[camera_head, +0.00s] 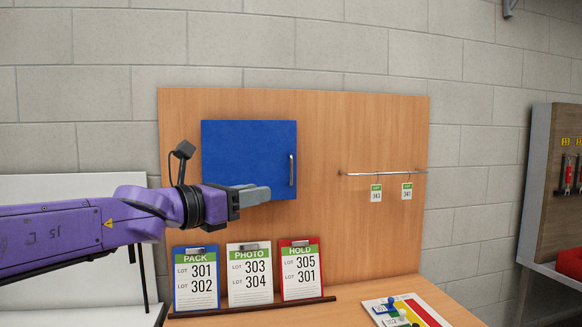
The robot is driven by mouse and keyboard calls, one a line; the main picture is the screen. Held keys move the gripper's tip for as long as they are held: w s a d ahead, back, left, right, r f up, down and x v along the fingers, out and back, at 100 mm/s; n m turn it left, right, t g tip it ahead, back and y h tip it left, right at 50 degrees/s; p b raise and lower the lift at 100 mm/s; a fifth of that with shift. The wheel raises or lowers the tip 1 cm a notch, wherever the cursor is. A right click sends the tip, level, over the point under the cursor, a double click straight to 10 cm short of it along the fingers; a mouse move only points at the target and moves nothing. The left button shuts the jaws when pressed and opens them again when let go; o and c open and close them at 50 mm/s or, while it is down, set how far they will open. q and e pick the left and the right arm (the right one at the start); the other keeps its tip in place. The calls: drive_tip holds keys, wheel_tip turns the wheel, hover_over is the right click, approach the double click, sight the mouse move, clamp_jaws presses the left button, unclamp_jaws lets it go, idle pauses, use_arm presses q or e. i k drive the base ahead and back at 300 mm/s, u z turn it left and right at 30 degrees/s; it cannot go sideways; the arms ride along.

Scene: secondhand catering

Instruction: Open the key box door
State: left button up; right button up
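The key box is on the wooden back panel, with a blue door (243,150) that looks closed. A silver vertical handle (291,170) sits at the door's right side. My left gripper (262,193) comes in from the left in front of the door's lower part. Its fingertips point right and stop short of the handle, with a gap between. The fingers overlap in this view, so I cannot tell how far they are apart. My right gripper is not in view.
Three clipboards, blue (196,278), white (249,275) and red (301,270), stand on a ledge below the door. A metal rail (385,173) with two tags is to the right. A board with coloured strips (410,312) lies on the bench at the front right.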

sight(235, 152)
drive_tip(key=i, duration=1.05)
